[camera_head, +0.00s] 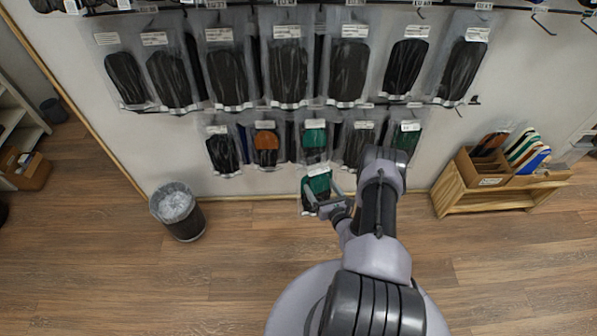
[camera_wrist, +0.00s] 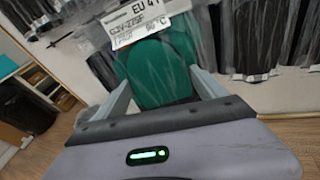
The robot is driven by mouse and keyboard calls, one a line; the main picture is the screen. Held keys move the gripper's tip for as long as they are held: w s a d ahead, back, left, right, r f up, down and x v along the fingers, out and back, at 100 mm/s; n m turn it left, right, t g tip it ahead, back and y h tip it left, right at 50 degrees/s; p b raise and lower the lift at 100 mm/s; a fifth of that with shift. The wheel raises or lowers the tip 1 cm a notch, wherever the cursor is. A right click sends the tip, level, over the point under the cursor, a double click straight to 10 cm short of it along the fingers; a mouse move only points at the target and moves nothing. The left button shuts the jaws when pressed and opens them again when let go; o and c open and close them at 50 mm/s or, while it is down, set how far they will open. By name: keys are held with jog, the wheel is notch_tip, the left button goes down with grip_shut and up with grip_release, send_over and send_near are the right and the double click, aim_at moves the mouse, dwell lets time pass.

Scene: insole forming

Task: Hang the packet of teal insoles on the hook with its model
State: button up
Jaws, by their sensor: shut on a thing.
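My gripper (camera_head: 323,204) is shut on a clear packet of teal insoles (camera_head: 318,184), held upright in front of the wall below the lower row of hanging packets. In the wrist view the packet (camera_wrist: 157,68) fills the space between the fingers, and its white label (camera_wrist: 145,22) reads "EU 41" and what looks like "GIV-275F". A hanging packet with a teal insole (camera_head: 315,138) is in the lower row, above the held one. Another hanging packet with a green-teal insole (camera_head: 405,136) is at the right end of that row. Their label text is too small to read.
Packets of black insoles (camera_head: 289,70) hang in the row above. A packet with an orange insole (camera_head: 266,143) hangs left of the teal one. A bare hook (camera_head: 543,18) shows at upper right. A bin (camera_head: 178,212) and a wooden stand (camera_head: 487,200) with boxes are on the floor.

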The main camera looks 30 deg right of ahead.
jog(key=shift+s+d+f+m+h, duration=0.15)
jog(key=shift+s+d+f, duration=0.1)
jog(key=shift+f, duration=0.15)
jog(key=shift+s+d+f+m+h, duration=0.15)
jog(key=shift+s+d+f, duration=0.1)
jog(key=shift+f, duration=0.15)
jog(key=w+d+b, duration=0.3)
jog(key=w, duration=0.3)
jog(key=shift+w+d+b, duration=0.3)
jog(key=shift+d+b, duration=0.1)
